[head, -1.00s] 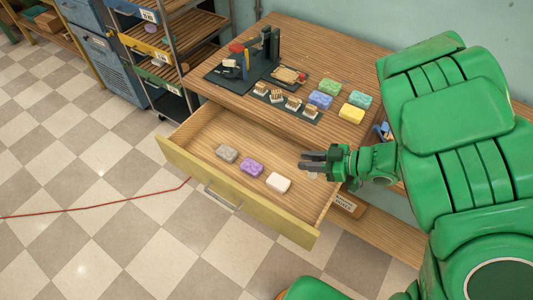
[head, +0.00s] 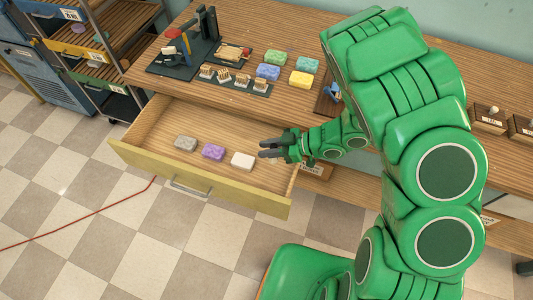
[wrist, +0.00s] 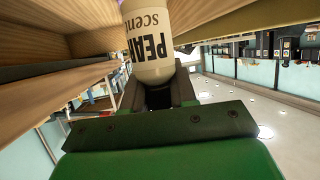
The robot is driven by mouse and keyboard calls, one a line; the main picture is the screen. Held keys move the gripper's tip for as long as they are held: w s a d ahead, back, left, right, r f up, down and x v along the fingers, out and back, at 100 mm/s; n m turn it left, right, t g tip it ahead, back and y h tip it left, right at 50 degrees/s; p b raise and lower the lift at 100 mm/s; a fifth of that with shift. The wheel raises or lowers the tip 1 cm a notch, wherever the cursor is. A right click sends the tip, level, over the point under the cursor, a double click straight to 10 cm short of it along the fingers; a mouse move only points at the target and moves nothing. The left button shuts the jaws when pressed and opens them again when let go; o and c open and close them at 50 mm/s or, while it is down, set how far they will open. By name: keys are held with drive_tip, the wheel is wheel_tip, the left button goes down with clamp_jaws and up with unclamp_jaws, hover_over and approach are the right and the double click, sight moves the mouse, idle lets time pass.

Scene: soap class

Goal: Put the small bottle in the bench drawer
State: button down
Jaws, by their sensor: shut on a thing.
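The bench drawer (head: 140,157) is pulled out below the bench top and stands open. In the head view my gripper (head: 268,148) is over the drawer's right part, just right of the white soap.
Grey (head: 186,143), purple (head: 213,152) and white (head: 243,160) soaps lie in a row in the drawer. Several coloured soaps, brushes and a dark stand (head: 205,25) are on the bench top. A shelf rack (head: 95,60) stands left. A red cable crosses the floor.

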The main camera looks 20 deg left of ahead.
drive_tip(key=shift+f, duration=2.1)
drive_tip(key=shift+f, duration=0.6)
drive_tip(key=c, duration=0.9)
unclamp_jaws()
drive_tip(key=shift+r, duration=0.1)
drive_tip(key=shift+w+d+r, duration=0.1)
drive_tip(key=shift+d+r, duration=0.1)
drive_tip(key=shift+r, duration=0.45)
drive_tip(key=shift+v, duration=5.75)
